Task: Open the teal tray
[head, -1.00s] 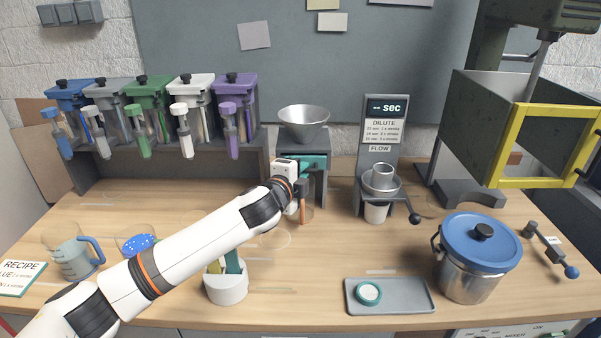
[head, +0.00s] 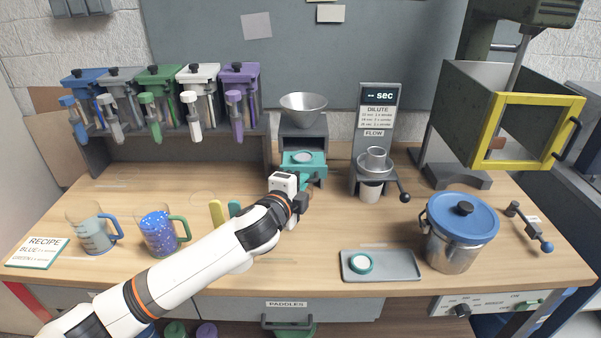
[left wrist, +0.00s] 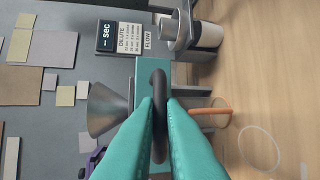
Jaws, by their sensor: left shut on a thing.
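The teal tray (head: 300,159) sticks out toward me from the grey stand under the metal funnel (head: 303,107). A round grey piece shows on its top. My left gripper (head: 303,187) is at the front of the tray. In the left wrist view the teal fingers (left wrist: 160,108) are shut on the tray's dark handle (left wrist: 159,82), and the tray's teal front (left wrist: 147,70) is right behind it. The funnel also shows there, at the left (left wrist: 105,110). My right gripper is not in view.
The flow station (head: 375,150) with its cup and lever stands just right of the tray. A grey tray (head: 400,265) and a blue-lidded pot (head: 462,235) are at the front right. Two jugs (head: 92,230) stand at the left. The wood in front of the teal tray is mostly clear.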

